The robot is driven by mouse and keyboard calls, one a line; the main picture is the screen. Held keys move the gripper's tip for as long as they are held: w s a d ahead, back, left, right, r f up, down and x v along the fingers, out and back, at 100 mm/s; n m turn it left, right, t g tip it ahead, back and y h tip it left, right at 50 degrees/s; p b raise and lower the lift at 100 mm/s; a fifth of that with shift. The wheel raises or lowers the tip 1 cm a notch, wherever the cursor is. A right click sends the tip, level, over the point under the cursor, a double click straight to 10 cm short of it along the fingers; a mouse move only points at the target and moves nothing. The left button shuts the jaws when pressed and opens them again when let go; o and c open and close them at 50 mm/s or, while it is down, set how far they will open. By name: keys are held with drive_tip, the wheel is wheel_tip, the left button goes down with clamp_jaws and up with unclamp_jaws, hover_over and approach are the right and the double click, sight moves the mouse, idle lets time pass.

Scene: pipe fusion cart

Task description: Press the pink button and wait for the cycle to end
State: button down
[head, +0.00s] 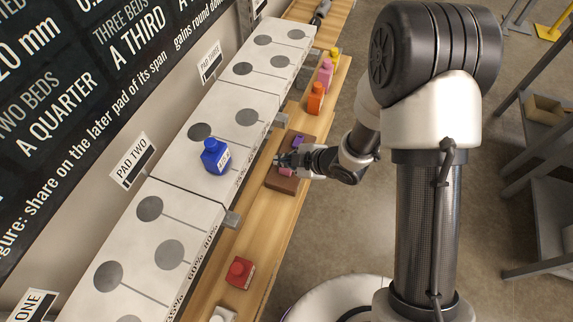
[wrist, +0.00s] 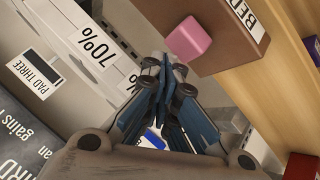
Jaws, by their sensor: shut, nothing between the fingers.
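The pink button (wrist: 188,40) is a rounded block on the face of a brown box (wrist: 226,28) with a partly cut-off label. In the head view the brown box (head: 281,182) lies on the wooden ledge, and the pink button (head: 287,171) is partly hidden by my gripper (head: 283,160). In the wrist view my gripper (wrist: 165,64) is shut and empty, its fingertips just beside the lower left of the button. I cannot tell whether they touch it.
Orange (head: 316,98), pink (head: 325,74) and red (head: 238,272) containers stand on the wooden ledge (head: 262,240). A grey rack (head: 540,190) stands at right; floor between is clear.

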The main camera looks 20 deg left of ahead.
sight(285, 169)
drive_tip(key=shift+r+p, duration=2.05)
drive_tip(key=shift+r, duration=0.5)
idle(1.9)
